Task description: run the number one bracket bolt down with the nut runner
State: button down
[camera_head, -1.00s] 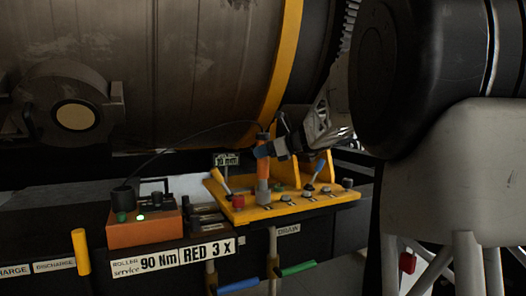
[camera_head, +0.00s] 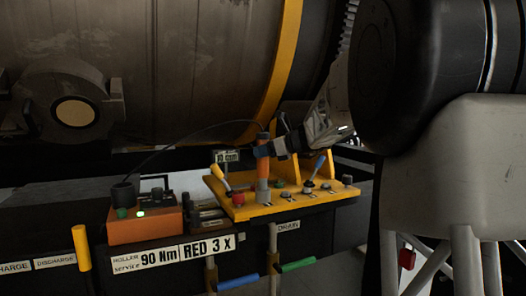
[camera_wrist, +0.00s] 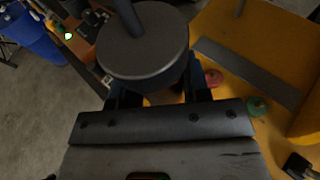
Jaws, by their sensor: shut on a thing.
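The nut runner (camera_head: 263,169) is an upright orange cylinder with a grey lower end and a cable from its top. My gripper (camera_head: 263,150) is shut around its upper body. In the wrist view the tool's dark round cap (camera_wrist: 143,60) lies between my jaws and hides what is below it. The lower end stands at the left part of the yellow bracket plate (camera_head: 300,203); I cannot tell whether it sits on a bolt. Several small bolt heads (camera_head: 307,190) show along the plate, but no number one mark is readable.
An orange control box (camera_head: 145,227) with a lit green lamp stands left, joined to the tool by the cable. A red knob (camera_head: 238,199) and a blue-handled lever (camera_head: 318,166) are close to the tool. Yellow uprights rise behind; the large drum (camera_head: 170,70) hangs above.

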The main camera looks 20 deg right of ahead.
jog(key=shift+f, duration=0.35)
dwell(1.0)
jog(key=shift+r, duration=0.15)
dwell(0.6)
